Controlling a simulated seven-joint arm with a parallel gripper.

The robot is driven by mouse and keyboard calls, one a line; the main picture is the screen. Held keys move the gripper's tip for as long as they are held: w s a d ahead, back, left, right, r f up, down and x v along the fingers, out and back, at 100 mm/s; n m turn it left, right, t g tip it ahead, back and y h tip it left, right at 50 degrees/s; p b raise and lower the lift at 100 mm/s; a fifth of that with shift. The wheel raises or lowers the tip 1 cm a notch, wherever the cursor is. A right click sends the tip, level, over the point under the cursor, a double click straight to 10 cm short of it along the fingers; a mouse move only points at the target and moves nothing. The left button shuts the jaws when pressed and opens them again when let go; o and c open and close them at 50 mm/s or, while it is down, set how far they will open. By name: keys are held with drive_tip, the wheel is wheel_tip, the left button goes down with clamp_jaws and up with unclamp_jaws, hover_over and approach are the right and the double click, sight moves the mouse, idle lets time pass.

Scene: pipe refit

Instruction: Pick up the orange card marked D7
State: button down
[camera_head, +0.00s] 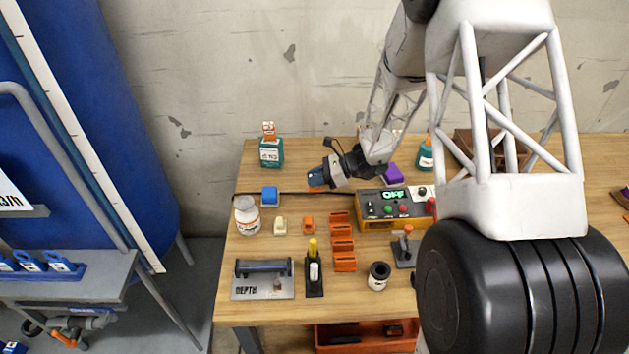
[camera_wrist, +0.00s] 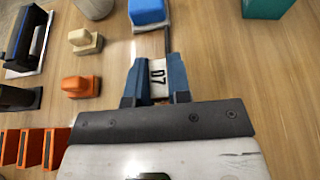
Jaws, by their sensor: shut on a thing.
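My gripper (camera_head: 317,178) is above the table near the middle, left of the control box. In the wrist view, its blue fingers (camera_wrist: 157,82) are shut on a card marked D7 (camera_wrist: 157,72). The card's white label faces the wrist camera, and the fingers cover its sides. In the head view the card is mostly hidden by the fingers, with only a little orange at the tip. The card appears to be held above the tabletop.
A yellow control box (camera_head: 372,209) reading OFF stands right of the gripper. Orange holders (camera_head: 343,246), a small orange block (camera_head: 308,225), a beige block (camera_head: 280,226), a blue block (camera_head: 270,196) and a white jar (camera_head: 246,216) stand nearby. A teal box (camera_head: 271,155) stands behind left.

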wheel_tip(320, 180, up, 9)
idle(0.6)
